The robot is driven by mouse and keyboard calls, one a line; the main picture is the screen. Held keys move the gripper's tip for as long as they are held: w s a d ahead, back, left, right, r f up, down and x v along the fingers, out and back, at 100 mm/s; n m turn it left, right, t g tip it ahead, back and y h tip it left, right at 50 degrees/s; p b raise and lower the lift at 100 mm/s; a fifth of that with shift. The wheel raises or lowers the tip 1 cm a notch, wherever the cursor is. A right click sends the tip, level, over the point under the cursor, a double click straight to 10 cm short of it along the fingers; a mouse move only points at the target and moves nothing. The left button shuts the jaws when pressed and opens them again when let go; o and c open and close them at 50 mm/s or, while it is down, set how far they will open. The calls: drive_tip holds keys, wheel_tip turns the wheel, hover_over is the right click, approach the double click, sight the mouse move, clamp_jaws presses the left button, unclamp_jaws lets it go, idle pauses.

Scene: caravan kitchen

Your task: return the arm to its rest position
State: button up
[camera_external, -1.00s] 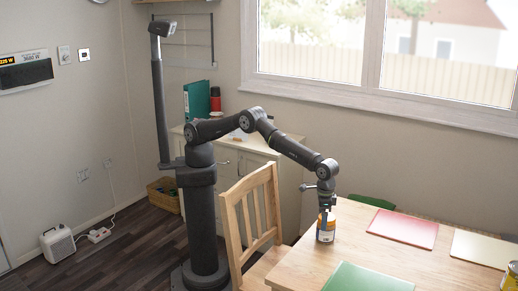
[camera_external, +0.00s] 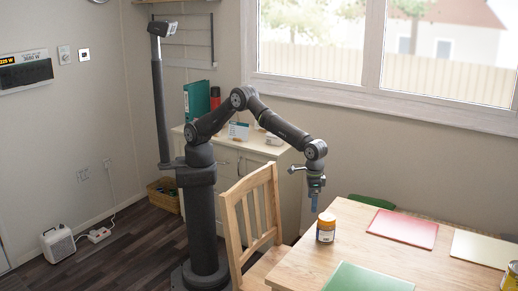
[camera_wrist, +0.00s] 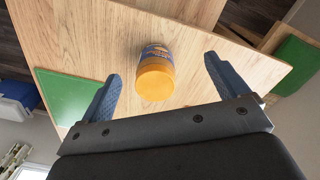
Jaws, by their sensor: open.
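My gripper (camera_external: 314,198) is open and empty. In the external view it hangs in the air, pointing down, above and to the left of a jar (camera_external: 326,228) with an orange lid. The jar stands upright on the wooden table (camera_external: 290,268) near its left corner, apart from the fingers. In the wrist view, the jar (camera_wrist: 155,72) shows beyond the gap between the two blue fingers (camera_wrist: 165,88), lid toward the camera. My arm is raised and bent, reaching out over the chair side of the table.
A wooden chair (camera_external: 229,215) stands between my base and the table. On the table lie a green mat (camera_external: 368,279), a red mat (camera_external: 403,229) and a cream mat (camera_external: 485,248). A cabinet (camera_external: 287,175) stands behind the arm.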

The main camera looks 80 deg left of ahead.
drive_tip(key=w+a+r+n, duration=0.1)
drive_tip(key=w+a+n, duration=0.1)
drive_tip(key=w+a, duration=0.7)
drive_tip(key=w+a+r+n, duration=0.1)
drive_tip(key=w+a, duration=0.6)
drive_tip(key=a, duration=0.4)
drive_tip(key=w+a+n, duration=0.1)
drive_tip(key=w+a, duration=0.2)
drive_tip(key=a, duration=0.8)
drive_tip(key=w+a+r+n, duration=0.1)
drive_tip(key=w+a+n, duration=0.1)
drive_tip(key=a, duration=0.8)
drive_tip(key=shift+w+a, duration=0.4)
drive_tip(key=shift+w, duration=0.1)
drive_tip(key=shift+d, duration=0.1)
drive_tip(key=s+d+m, duration=0.1)
drive_tip(key=s+d, duration=0.1)
drive_tip(key=d, duration=0.7)
drive_tip(key=s+d+f+m, duration=0.1)
drive_tip(key=s+d, duration=0.2)
drive_tip(key=d, duration=0.7)
drive_tip(key=shift+s+d+m, duration=0.2)
drive_tip(key=shift+d+m, duration=0.1)
